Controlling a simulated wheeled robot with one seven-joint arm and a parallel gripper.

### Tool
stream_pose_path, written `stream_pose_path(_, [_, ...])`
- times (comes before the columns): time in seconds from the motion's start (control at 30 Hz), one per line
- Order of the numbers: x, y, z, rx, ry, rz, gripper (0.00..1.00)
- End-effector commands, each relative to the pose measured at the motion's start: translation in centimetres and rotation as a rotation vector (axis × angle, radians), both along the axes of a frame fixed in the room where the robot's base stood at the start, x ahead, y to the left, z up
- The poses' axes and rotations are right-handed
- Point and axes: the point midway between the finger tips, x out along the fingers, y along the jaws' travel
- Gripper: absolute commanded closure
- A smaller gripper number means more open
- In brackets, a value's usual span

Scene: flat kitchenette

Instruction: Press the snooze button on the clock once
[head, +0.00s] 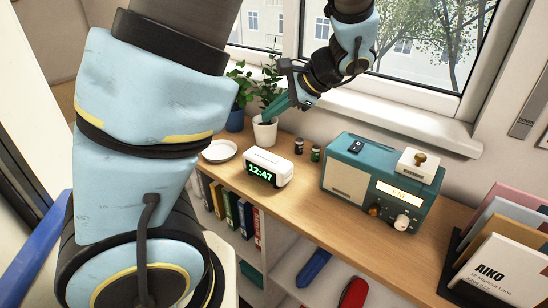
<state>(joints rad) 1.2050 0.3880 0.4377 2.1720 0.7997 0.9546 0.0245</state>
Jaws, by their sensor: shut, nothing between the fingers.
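A small white clock (268,168) stands on the wooden shelf top, its dark face showing 12:47 in green digits. A raised piece shows on its top surface, too small to make out clearly. My gripper (265,118) is above and behind the clock, by the potted plants, pointing down to the left. Its teal fingers are shut with nothing between them. It is apart from the clock in the picture.
A white pot with a plant (264,134) stands behind the clock, near my fingers. A white saucer (219,151) lies left. A teal radio (375,182) stands right, with two small jars (315,154) between. Card holders (500,250) fill the right end.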

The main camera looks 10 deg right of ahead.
Motion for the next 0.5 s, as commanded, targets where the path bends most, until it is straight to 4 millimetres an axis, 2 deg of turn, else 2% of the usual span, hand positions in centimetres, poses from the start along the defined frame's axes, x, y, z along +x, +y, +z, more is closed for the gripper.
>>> stream_pose_path(0.33, [-0.01,0.00,-0.06,0.000,0.000,0.000,1.00])
stream_pose_path(0.5, [-0.02,0.00,-0.79,0.000,0.001,0.001,1.00])
